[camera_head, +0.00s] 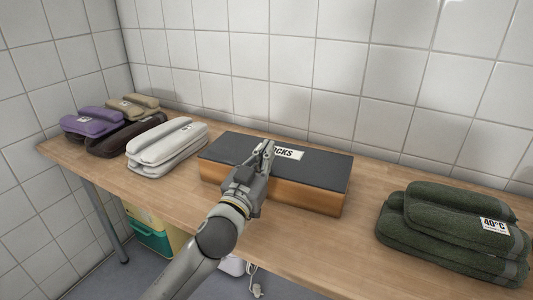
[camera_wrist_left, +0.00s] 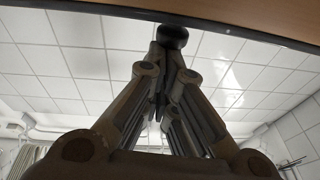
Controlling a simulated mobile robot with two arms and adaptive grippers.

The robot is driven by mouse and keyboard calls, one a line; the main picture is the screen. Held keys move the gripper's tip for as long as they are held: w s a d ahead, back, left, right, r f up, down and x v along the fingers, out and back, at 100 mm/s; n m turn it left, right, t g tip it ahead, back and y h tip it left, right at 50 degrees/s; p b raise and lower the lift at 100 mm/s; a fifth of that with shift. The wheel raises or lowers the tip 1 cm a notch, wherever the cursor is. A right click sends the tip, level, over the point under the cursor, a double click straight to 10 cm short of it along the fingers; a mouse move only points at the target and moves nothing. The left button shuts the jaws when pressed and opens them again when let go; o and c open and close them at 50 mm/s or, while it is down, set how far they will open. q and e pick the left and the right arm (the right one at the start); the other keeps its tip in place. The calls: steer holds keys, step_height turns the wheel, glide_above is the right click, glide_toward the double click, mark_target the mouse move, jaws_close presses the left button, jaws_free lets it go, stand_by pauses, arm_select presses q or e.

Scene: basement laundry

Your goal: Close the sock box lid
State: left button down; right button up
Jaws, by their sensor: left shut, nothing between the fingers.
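The sock box (camera_head: 290,197) is a wooden box on the table with a flat dark lid (camera_head: 325,170). A white label reading "SOCKS" (camera_head: 290,154) is on the lid, partly hidden by my gripper. The lid lies flat over the box, and I see no gap along its visible front edge. My left gripper (camera_head: 266,148) is in front of and over the middle of the lid, with its fingers shut and empty. I cannot tell whether it touches the lid. In the left wrist view, the fingertips (camera_wrist_left: 172,38) meet near a dark edge with wood beyond it. My right gripper is not in view.
Folded green towels (camera_head: 450,235) labelled "40°C" lie at the right of the wooden table (camera_head: 330,245). White folded towels (camera_head: 165,146) lie left of the box, with purple, dark brown and tan stacks farther left. A tiled wall (camera_head: 300,65) stands behind. A green-and-yellow container (camera_head: 150,235) is below the table.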

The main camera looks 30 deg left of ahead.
arm_select(q)
steer(key=shift+s+f, duration=0.1)
steer(key=shift+f, duration=0.25)
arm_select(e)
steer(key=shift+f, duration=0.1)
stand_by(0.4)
arm_select(q)
steer(key=shift+r, duration=0.2)
step_height(320, 180, up, 2)
steer(key=shift+r+p, duration=0.1)
steer(key=shift+p, duration=1.1)
step_height(320, 180, up, 2)
steer(key=shift+d+p, duration=0.15)
steer(key=shift+p, duration=0.75)
steer(key=f+v, duration=0.1)
steer(key=v, duration=0.9)
steer(key=shift+b, duration=0.35)
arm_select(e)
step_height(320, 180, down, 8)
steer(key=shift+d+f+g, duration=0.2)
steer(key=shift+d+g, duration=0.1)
